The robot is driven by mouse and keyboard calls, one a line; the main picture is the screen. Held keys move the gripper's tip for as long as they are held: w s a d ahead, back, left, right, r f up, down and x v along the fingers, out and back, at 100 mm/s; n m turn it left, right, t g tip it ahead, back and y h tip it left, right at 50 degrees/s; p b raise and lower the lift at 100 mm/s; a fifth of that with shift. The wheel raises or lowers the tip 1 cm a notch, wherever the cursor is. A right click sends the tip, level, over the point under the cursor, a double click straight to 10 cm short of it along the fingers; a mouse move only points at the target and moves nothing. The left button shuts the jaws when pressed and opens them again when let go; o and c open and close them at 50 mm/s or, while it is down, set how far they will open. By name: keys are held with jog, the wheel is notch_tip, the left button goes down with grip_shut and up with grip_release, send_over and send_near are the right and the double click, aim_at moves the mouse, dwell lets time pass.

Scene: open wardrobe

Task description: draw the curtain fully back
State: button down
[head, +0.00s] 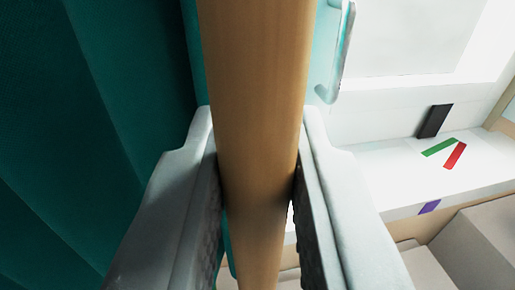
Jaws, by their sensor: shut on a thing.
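The teal curtain (90,140) hangs in folds over the left part of the view, left of my gripper. A light brown wooden rod (255,90) runs from the top edge to the bottom edge of the picture, close to the camera. My gripper (256,200) has a pale finger on each side of the rod and is shut on it. A strip of teal shows just behind the rod. The rod's ends are out of view, and I cannot tell how it joins the curtain.
At the right is a bright pane (410,35) above a white ledge (390,180). A black block (434,121), green strip (439,147), red strip (455,156) and purple piece (429,207) show there. Beige box-like shapes (480,235) are at lower right. A pale curved piece (343,50) is beside the rod.

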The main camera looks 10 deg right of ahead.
jog(key=shift+a, duration=0.1)
jog(key=a, duration=2.7)
jog(key=c, duration=1.7)
grip_release()
jog(key=shift+a, duration=0.1)
jog(key=o, duration=0.3)
jog(key=shift+a, duration=0.2)
jog(key=shift+o, duration=0.2)
jog(key=shift+s, duration=0.15)
jog(key=s+a, duration=0.3)
jog(key=s, duration=1.3)
jog(key=shift+s+a, duration=0.15)
jog(key=shift+s, duration=0.25)
